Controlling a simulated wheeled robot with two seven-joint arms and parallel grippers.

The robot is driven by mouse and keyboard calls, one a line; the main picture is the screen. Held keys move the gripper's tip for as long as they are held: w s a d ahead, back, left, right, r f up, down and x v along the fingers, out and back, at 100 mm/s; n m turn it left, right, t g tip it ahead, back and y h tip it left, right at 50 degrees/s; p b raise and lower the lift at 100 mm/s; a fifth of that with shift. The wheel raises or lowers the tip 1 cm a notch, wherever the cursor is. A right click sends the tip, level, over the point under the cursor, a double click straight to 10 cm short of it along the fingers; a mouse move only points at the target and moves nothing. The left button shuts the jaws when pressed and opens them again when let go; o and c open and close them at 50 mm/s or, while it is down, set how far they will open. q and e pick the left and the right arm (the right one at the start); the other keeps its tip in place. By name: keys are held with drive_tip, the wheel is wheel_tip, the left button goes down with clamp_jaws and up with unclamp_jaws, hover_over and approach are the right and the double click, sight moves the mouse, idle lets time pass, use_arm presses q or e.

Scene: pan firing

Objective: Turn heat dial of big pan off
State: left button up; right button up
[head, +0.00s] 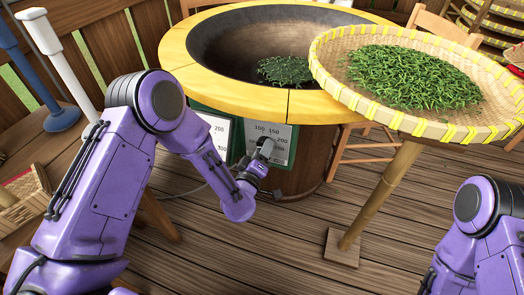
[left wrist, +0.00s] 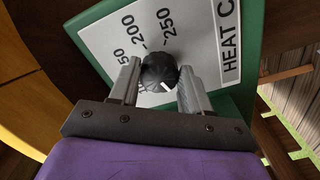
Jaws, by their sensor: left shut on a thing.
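The big pan (head: 225,45) is a dark bowl in a yellow rim, with a pile of green leaves inside. On its front is a green-framed heat panel (head: 283,150) with a printed number scale. The black heat dial (left wrist: 158,70) sits on this panel, with a white mark on its edge. My left gripper (head: 264,150) is at the panel. In the left wrist view its two fingers (left wrist: 158,85) are on either side of the dial, shut on it.
A second panel (head: 216,130) is left of the heat panel. A woven tray (head: 330,72) of green leaves stands on a bamboo post at the right. A wooden table (head: 70,150) with upright tools is at the left. The plank floor (head: 225,260) in front is clear.

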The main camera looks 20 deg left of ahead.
use_arm(q)
drive_tip(key=shift+n, duration=1.6)
drive_tip(key=o, duration=1.1)
drive_tip(key=shift+c, duration=0.2)
drive_tip(key=shift+s, duration=0.15)
drive_tip(key=s, duration=1)
drive_tip(key=shift+s+a, duration=0.15)
